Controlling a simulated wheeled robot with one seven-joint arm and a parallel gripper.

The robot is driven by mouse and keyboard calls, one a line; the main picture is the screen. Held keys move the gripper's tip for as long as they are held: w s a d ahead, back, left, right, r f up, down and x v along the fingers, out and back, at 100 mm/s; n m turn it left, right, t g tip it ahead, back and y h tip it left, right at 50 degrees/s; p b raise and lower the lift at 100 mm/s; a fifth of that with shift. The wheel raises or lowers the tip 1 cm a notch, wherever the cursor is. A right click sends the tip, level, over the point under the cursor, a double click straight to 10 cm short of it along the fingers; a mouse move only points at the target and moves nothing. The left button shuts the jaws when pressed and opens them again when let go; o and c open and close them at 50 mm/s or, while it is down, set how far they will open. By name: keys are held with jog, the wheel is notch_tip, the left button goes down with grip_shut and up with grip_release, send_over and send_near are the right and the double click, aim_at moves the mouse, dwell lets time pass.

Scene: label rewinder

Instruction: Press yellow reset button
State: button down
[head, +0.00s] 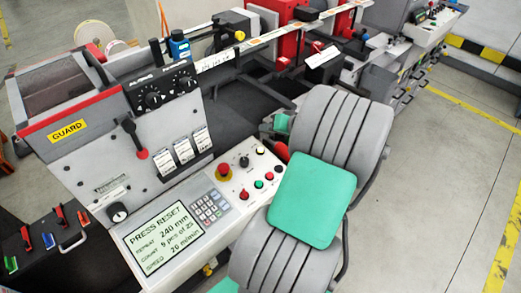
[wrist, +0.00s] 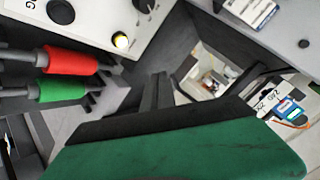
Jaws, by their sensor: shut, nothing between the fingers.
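The yellow button (head: 260,150) is a small pale-yellow round cap at the upper right end of the sloped control panel (head: 216,228). In the wrist view a lit yellow button (wrist: 121,41) sits at the white panel's edge, upper left of my fingers. My gripper (wrist: 157,88) shows as dark shut fingers, empty and apart from that button. In the head view my grey arm with its green pad hides the fingers. The panel's display (head: 165,237) reads "PRESS RESET".
Near the yellow button are a black knob (head: 244,161), a red mushroom button (head: 223,172) on a yellow base, and several small coloured buttons. A red-knobbed lever (head: 141,154) stands out from the machine face. Open floor (head: 440,185) lies right of my arm.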

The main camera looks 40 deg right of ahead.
jog(key=f+b, duration=0.2)
jog(key=w+f+b, duration=0.1)
jog(key=f, duration=0.2)
jog(key=f+b, duration=0.2)
jog(key=f, duration=0.1)
jog(key=shift+w+f+b, duration=0.15)
jog(key=shift+f+b, duration=0.05)
jog(key=shift+b, duration=0.15)
dwell(1.5)
jog(key=shift+w+f+b, duration=0.1)
jog(key=shift+f+b, duration=0.3)
jog(key=shift+f+b, duration=0.4)
jog(key=shift+f, duration=0.1)
dwell(0.7)
jog(key=shift+r+p, duration=0.55)
jog(key=shift+r, duration=0.35)
jog(key=r+p, duration=0.2)
jog(key=r, duration=0.1)
jog(key=s+r+p, duration=0.1)
jog(key=r, duration=0.1)
